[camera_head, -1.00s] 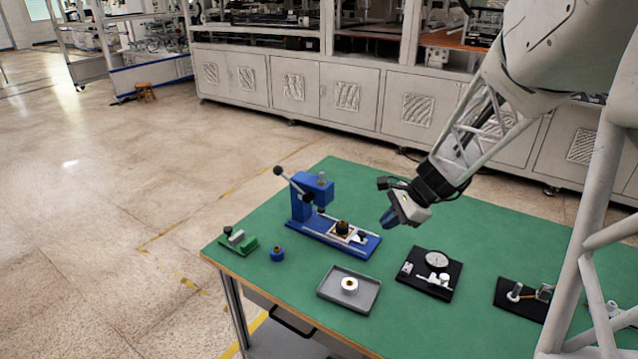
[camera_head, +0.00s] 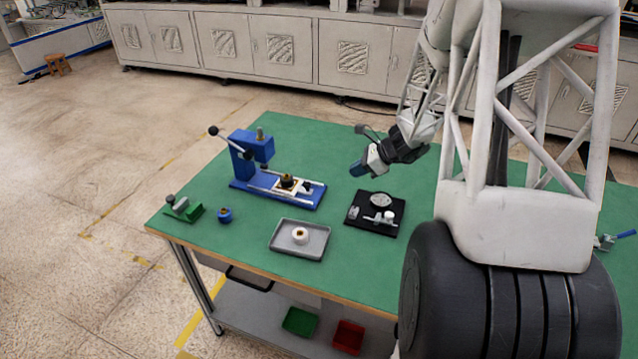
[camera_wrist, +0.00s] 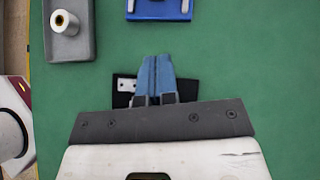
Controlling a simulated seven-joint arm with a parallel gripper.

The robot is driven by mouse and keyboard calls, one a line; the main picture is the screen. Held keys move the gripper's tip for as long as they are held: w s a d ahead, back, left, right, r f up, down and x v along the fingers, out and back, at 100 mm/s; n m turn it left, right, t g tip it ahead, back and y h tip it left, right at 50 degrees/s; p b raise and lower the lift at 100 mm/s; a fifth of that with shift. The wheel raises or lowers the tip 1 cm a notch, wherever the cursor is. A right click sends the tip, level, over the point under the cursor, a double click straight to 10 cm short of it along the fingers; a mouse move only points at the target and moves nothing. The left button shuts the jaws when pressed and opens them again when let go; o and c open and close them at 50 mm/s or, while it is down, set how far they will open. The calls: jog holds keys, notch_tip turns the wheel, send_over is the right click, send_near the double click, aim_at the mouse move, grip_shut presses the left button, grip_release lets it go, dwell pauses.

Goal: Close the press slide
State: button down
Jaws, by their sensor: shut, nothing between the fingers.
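The blue press (camera_head: 245,152) stands on the green table at the left back, its lever with dark knobs tilted up to the left. Its slide (camera_head: 298,185) lies on the blue base, out to the right of the press head, and carries a dark and brass-coloured round part (camera_head: 287,181). In the wrist view only the end of the blue base (camera_wrist: 160,10) shows at the top edge. My gripper (camera_head: 362,168) is in the air to the right of the slide, apart from it. Its blue fingers (camera_wrist: 154,62) are together and empty.
A grey tray (camera_head: 284,249) with a white ring part (camera_head: 300,235) sits in front of the press. A green fixture (camera_head: 190,213) and a blue round part (camera_head: 225,215) are at the left.

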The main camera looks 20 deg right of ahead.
aim_at(291, 178)
jog(key=x, duration=1)
jog(key=shift+w+a, duration=0.45)
jog(key=shift+a, duration=0.35)
jog(key=shift+w+a, duration=0.6)
jog(key=shift+a, duration=0.25)
jog(key=shift+w+a, duration=3.15)
